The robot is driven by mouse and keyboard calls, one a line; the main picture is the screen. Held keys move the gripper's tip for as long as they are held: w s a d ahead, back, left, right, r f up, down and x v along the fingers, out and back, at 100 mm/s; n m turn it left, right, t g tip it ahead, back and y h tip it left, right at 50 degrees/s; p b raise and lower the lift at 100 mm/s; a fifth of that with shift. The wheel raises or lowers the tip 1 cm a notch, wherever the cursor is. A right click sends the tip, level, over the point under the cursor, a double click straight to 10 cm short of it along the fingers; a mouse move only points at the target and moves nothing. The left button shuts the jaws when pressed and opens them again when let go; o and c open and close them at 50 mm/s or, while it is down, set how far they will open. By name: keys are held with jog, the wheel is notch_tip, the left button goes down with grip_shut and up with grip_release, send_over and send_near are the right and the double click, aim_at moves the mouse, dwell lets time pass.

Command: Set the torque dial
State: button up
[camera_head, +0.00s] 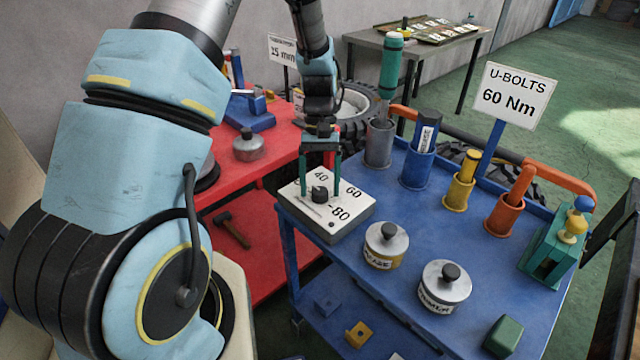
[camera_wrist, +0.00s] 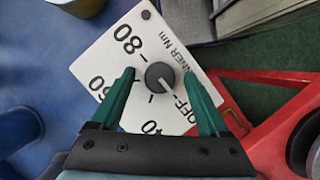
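The torque dial is a white box (camera_head: 352,208) on the blue cart's near left corner; it also shows in the wrist view (camera_wrist: 205,62). Its round black knob (camera_head: 319,194) stands among the marks OFF, 40, 60 and 80. In the wrist view the pale line on the knob (camera_wrist: 160,76) points down-right, towards OFF. My gripper (camera_head: 320,190) is above the box, green fingers pointing down either side of the knob. In the wrist view, gaps show between the knob and both fingertips of my gripper (camera_wrist: 158,74). A sign (camera_head: 513,95) reads "U-BOLTS 60 Nm".
Two lidded tins (camera_head: 386,246) (camera_head: 445,287) stand right of the box. Several coloured holders with tools line the cart's (camera_head: 335,275) back. A green vice (camera_head: 556,250) is at right. A red bench (camera_head: 283,135) adjoins at left, with a "25 mm" sign (camera_head: 283,50) behind.

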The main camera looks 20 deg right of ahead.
jog(key=shift+r, duration=0.1)
jog(key=b+v, duration=0.2)
jog(key=v, duration=0.8)
jog(key=shift+w+r, duration=0.2)
jog(key=shift+r, duration=0.05)
jog(key=s+a+r+n+t, duration=0.1)
jog(key=s+a+t, duration=0.2)
jog(key=a, duration=0.8)
jog(key=s+a+r+t+h, duration=0.1)
jog(key=s+a, duration=0.3)
jog(key=a, duration=0.7)
jog(key=shift+a+n+t, duration=0.3)
jog(key=shift+n+t, duration=0.1)
jog(key=shift+t, duration=0.5)
jog(key=shift+s, duration=0.1)
